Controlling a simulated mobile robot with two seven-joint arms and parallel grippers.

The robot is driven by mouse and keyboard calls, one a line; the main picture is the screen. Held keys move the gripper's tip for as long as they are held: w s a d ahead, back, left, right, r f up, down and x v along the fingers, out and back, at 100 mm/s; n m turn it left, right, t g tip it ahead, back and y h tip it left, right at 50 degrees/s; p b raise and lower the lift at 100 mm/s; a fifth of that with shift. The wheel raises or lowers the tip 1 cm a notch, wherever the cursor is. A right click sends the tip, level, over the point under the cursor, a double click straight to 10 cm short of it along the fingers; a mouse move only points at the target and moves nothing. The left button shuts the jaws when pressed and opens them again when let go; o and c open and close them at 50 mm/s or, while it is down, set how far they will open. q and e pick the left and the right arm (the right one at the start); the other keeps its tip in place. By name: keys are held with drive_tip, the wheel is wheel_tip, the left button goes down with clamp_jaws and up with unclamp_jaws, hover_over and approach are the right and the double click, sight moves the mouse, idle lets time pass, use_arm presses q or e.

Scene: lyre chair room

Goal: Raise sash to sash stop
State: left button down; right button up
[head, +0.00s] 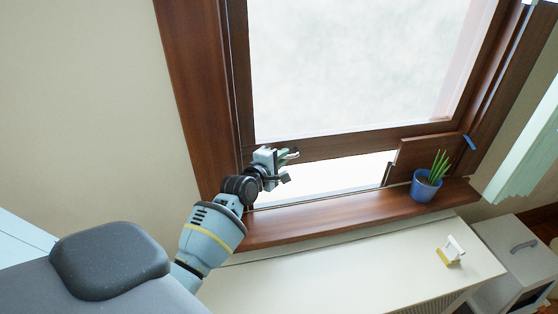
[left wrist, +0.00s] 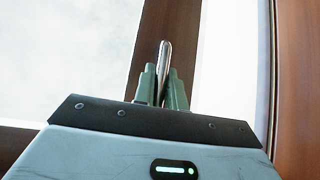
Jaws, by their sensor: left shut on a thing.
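The window sash (head: 350,143) has a dark wood frame around a pale pane. Its bottom rail is above the sill, with a bright open gap below it. My left gripper (head: 284,160) is at the left part of the bottom rail. In the left wrist view its green fingers (left wrist: 162,88) are shut on a slim metal handle (left wrist: 165,58) in front of the dark rail (left wrist: 168,30). A small blue piece (head: 470,142) sits on the right jamb; I cannot tell whether it is the sash stop. My right gripper is not in view.
A blue pot (head: 425,187) with a green plant stands on the right of the wood sill (head: 330,217). A wood board (head: 415,157) stands behind it at the right of the opening. A white and yellow object (head: 451,252) is on the white cabinet top (head: 360,267) below.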

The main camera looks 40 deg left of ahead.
use_arm(q)
wheel_tip(320, 180, up, 3)
drive_tip(key=shift+f+p, duration=0.15)
drive_tip(key=shift+p, duration=0.25)
drive_tip(key=shift+f, duration=0.2)
drive_tip(key=c, duration=1.5)
unclamp_jaws()
drive_tip(key=shift+f, duration=0.1)
drive_tip(key=shift+o, duration=0.2)
